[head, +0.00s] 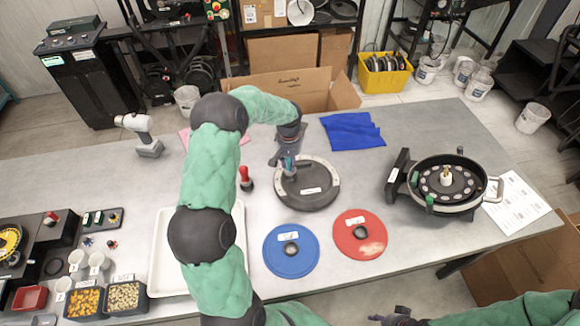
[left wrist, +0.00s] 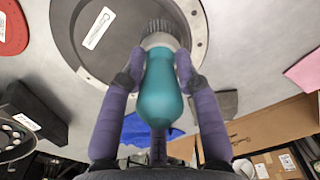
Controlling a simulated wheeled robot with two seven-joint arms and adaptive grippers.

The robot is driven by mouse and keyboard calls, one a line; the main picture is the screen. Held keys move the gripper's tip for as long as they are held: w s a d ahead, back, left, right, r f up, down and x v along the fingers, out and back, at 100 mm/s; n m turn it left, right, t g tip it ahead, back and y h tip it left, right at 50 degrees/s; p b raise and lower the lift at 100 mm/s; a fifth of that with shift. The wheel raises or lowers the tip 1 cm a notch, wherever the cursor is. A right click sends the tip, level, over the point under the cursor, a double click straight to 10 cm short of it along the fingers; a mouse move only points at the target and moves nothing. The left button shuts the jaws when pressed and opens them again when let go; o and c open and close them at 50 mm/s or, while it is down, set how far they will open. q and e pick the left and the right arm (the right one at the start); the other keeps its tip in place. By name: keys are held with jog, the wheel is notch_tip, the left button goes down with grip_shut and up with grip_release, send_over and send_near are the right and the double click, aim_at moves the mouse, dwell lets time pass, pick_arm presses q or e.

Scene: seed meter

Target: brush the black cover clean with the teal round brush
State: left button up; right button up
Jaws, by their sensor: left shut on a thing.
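The black cover (head: 309,189) is a round dark disc with a pale rim and a white label. It lies flat on the grey table, right of the white tray. My left gripper (head: 287,158) is above the cover's far left part and is shut on the teal round brush (head: 288,167). In the left wrist view the brush (left wrist: 160,85) sits between the purple fingers (left wrist: 158,78). Its dark bristles (left wrist: 161,30) point at the cover (left wrist: 110,40) near the rim. I cannot tell whether they touch it. My right gripper (head: 398,318) shows partly at the bottom edge; its fingers are unclear.
A red-handled brush (head: 245,178) stands left of the cover. A blue disc (head: 291,251) and a red disc (head: 360,238) lie in front. The seed meter (head: 445,184) stands at right. A blue cloth (head: 352,131) lies behind. The white tray (head: 241,235) is partly hidden by my arm.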

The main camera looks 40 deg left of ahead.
pick_arm(q)
jog(key=shift+w+d+r+p, duration=0.1)
jog(key=shift+d+r+p, duration=0.1)
jog(key=shift+r, duration=0.2)
jog(key=shift+d+r+p, duration=0.1)
jog(key=shift+r+p, duration=0.1)
jog(key=shift+r, duration=0.2)
jog(key=shift+a+r+p, duration=0.15)
jog(key=shift+r+p, duration=0.3)
jog(key=shift+r, duration=0.35)
jog(key=shift+r+p, duration=0.6)
jog(key=shift+r, duration=0.55)
